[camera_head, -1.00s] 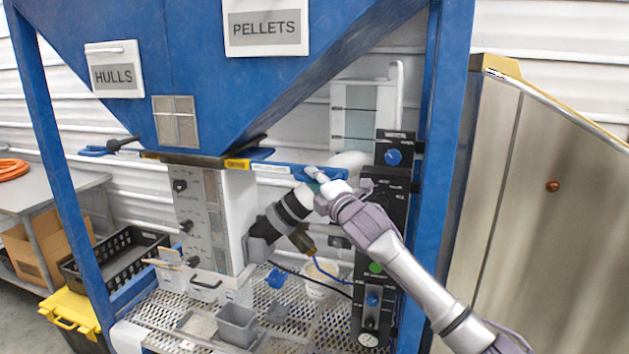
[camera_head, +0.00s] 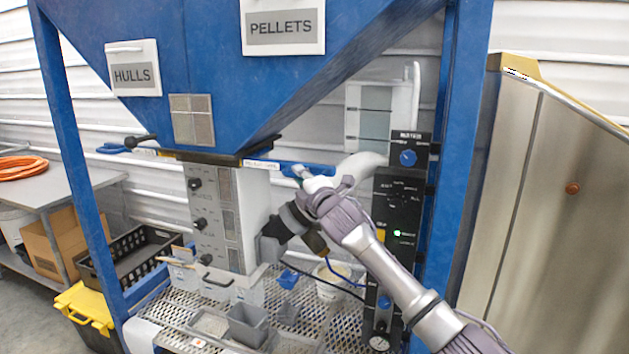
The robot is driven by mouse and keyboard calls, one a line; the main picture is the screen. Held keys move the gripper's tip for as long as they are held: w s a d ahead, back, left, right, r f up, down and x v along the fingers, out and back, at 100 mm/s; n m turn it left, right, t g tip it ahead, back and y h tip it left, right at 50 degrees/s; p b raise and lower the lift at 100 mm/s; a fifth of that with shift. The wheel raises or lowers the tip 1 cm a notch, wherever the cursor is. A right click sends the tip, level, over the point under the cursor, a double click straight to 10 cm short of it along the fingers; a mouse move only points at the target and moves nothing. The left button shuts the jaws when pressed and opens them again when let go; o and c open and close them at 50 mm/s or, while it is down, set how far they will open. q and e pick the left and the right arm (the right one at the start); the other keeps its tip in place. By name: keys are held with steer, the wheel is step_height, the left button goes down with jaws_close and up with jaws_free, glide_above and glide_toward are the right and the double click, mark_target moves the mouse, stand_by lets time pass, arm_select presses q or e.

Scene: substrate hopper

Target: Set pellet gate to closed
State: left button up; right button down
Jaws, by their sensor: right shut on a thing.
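The pellet gate is a flat slide under the blue hopper's outlet, with a white label (camera_head: 262,165) and a blue handle (camera_head: 322,170) sticking out to the right. My right gripper (camera_head: 303,175) is shut on the blue handle, its fingers covering part of it. The PELLETS sign (camera_head: 283,27) hangs on the hopper above. My left gripper is out of view.
A black control panel (camera_head: 402,205) with a lit green light stands right of the gate. A white pipe (camera_head: 361,166) runs behind my gripper. Below are a perforated shelf, a grey bin (camera_head: 247,325) and a white box (camera_head: 228,215). A blue post (camera_head: 463,150) stands at right.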

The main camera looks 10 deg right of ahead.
steer(key=shift+r, duration=0.1)
steer(key=c, duration=1.6)
jaws_free()
steer(key=o, duration=0.5)
steer(key=shift+w+a, duration=0.15)
steer(key=shift+a, duration=0.15)
steer(key=shift+c, duration=0.2)
steer(key=shift+d, duration=0.1)
steer(key=shift+d, duration=0.1)
steer(key=shift+s+d+f, duration=0.1)
steer(key=shift+s+f, duration=0.1)
steer(key=shift+s, duration=0.2)
steer(key=v, duration=1.1)
